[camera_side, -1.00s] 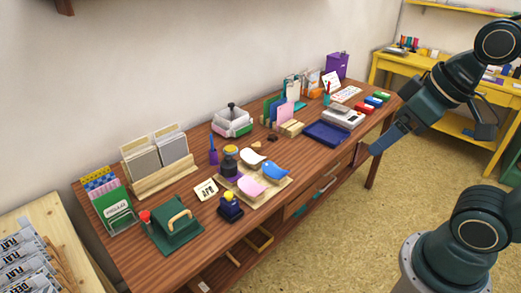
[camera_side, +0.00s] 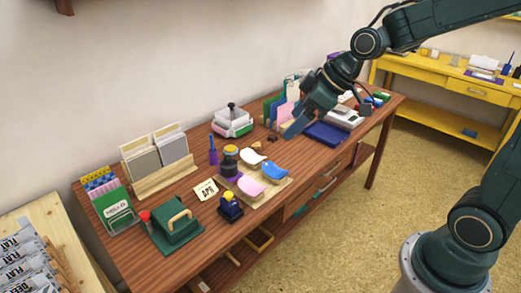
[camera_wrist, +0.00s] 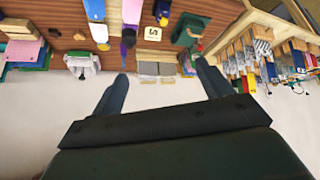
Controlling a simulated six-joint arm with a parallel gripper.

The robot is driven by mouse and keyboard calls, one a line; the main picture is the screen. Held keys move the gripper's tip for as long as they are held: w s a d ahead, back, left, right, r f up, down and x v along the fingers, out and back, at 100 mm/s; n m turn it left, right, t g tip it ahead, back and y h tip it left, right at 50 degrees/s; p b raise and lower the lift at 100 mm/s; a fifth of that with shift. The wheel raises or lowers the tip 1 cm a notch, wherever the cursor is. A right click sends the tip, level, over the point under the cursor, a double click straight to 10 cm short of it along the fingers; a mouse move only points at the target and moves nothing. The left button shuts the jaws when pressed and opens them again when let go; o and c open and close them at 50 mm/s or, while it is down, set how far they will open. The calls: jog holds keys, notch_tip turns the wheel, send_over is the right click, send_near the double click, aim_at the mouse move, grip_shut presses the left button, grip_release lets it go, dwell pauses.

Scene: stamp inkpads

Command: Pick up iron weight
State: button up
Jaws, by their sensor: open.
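A dark, squat, rounded piece with a narrower top (camera_side: 229,166), which looks like the iron weight, stands upright near the middle of the table. It is by a purple patch and in front of a jar with a yellow lid (camera_side: 231,149). My gripper (camera_side: 296,126) is in the air over the table, to the right of the dark piece and apart from it. In the wrist view my gripper (camera_wrist: 165,78) has its two fingers wide apart with nothing held between them. I cannot surely tell the weight in the wrist view.
A blue-topped stamp (camera_side: 230,207) and a green block with a wooden handle (camera_side: 177,225) stand in front. A white box (camera_side: 231,122) is behind, and a blue tray (camera_side: 327,134) is at right. The wall (camera_side: 150,60) bounds the back.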

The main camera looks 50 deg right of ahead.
jog(key=w+d+f+n+t+y, duration=0.1)
jog(key=w+d+f+n+y, duration=0.15)
jog(key=w+f, duration=0.8)
jog(key=m+t+y, duration=0.1)
jog(key=t+y, duration=0.1)
jog(key=t, duration=0.2)
send_near(230, 162)
jog(key=shift+s+d+r, duration=0.25)
jog(key=shift+s+r, duration=0.05)
jog(key=shift+s, duration=0.1)
jog(key=shift+x, duration=4.25)
jog(key=shift+f, duration=0.2)
jog(key=shift+x, duration=2.55)
jog(key=shift+d+f, duration=0.1)
